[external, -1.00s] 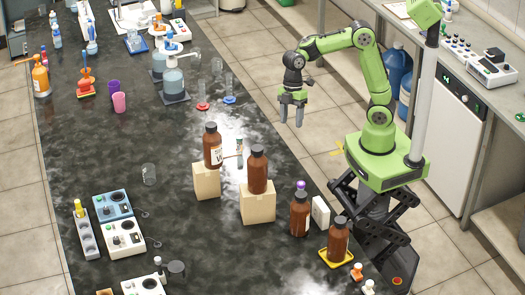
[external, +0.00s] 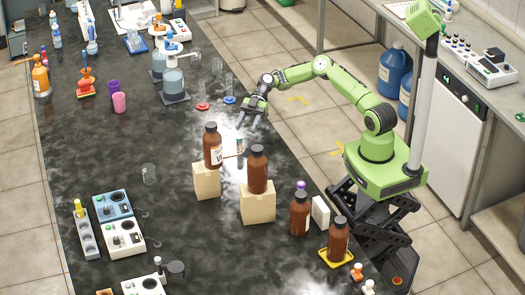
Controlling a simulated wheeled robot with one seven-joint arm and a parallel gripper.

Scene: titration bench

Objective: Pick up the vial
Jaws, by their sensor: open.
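A small clear vial (external: 240,146) with a pale band appears to stand on the dark bench (external: 110,150), behind and between two brown bottles on boxes. Its lower part is partly hidden and too small to make out well. My gripper (external: 247,124) is open and empty. It points down over the bench just above and slightly right of the vial in the picture, and appears apart from it.
Brown bottles (external: 212,147) and (external: 257,171) stand on cardboard boxes (external: 206,182) and (external: 257,205) close to the vial. Glassware with red (external: 202,106) and blue (external: 229,100) bases stands behind. More brown bottles (external: 299,215) line the right edge. The bench's left middle is mostly clear.

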